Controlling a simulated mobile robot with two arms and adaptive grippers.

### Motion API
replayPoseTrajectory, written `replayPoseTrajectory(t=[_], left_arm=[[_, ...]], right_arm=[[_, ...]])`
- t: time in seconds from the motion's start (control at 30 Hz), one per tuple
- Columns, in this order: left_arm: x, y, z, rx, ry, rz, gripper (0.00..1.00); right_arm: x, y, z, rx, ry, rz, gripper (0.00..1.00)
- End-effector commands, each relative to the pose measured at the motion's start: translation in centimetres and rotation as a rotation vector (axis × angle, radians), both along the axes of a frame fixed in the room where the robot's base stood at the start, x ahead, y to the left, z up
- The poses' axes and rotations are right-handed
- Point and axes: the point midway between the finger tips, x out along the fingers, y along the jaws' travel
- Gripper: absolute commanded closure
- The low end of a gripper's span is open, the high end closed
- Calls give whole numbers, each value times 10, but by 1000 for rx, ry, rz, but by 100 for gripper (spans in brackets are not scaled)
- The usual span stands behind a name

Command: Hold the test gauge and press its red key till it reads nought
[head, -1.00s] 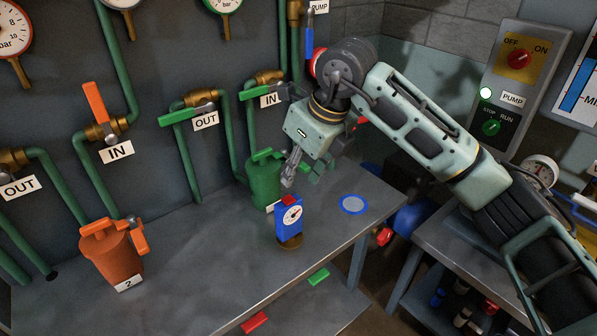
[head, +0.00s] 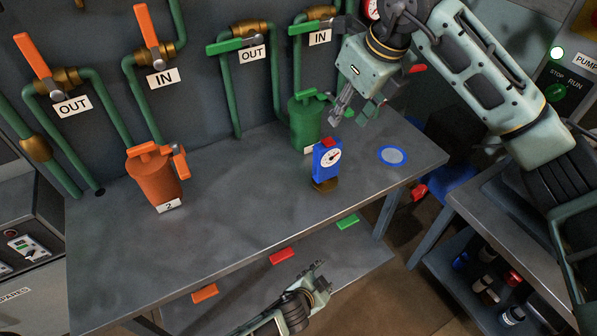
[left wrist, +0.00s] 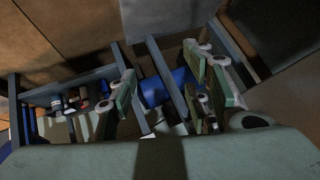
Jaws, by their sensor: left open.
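The blue test gauge (head: 327,163) stands upright on a brown base on the grey bench in the head view. It has a white dial and a red key (head: 329,142) on top. The needle's reading is too small to tell. My right gripper (head: 355,112) hangs just above and to the right of the gauge, with its fingers apart and nothing between them. One fingertip is close above the red key; I cannot see contact. My left gripper (head: 321,276) is open and empty, low in front of the bench edge; its fingers also show in the left wrist view (left wrist: 160,88).
A green canister (head: 305,122) stands behind the gauge and an orange canister (head: 153,180) at the bench's left. A blue-rimmed disc (head: 393,155) lies to the gauge's right. The bench (head: 240,205) is clear left of the gauge. A lower shelf (head: 350,262) is below.

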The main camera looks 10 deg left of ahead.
Motion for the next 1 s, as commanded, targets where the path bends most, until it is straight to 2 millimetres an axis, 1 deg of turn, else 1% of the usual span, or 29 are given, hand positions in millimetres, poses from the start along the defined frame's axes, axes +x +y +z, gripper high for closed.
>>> replayPoseTrajectory(t=[0.03,0.07,0.1,0.17,0.2,0.27,0.3,0.37,0.4,0.5,0.57,0.6,0.63,0.7,0.8,1.0], left_arm=[[13,-19,24,-7,-54,-33,55],[19,-28,36,-9,-82,-50,55],[26,-41,53,-13,-118,-71,55],[33,-59,77,-20,-173,-103,55],[37,-71,92,-24,-208,-123,55],[42,-86,116,-32,-260,-153,55],[44,-96,132,-39,-293,-174,55],[48,-106,156,-46,-347,-216,55],[51,-107,174,-50,-384,-256,55],[53,-101,209,-53,-457,-379,55],[49,-98,231,-58,-499,-460,55],[44,-96,247,-61,-529,-515,55],[40,-94,258,-62,-549,-556,55],[26,-89,284,-70,-596,-652,55],[2,-81,316,-82,-652,-772,55],[-45,-63,368,-107,-743,-952,55]], right_arm=[[0,0,0,0,0,0,69],[0,0,0,0,0,0,69],[0,0,0,0,0,0,69],[0,0,0,0,0,0,69],[0,0,0,0,0,0,69],[0,0,0,0,0,0,69],[0,0,0,0,0,0,69],[0,0,0,0,0,0,69],[0,0,0,0,0,0,69],[0,0,0,0,0,0,69],[0,0,0,0,0,0,69],[0,0,0,0,0,0,69],[0,0,0,0,0,0,69],[0,0,0,0,0,0,69],[0,0,0,0,0,0,69],[0,0,0,0,0,0,69]])
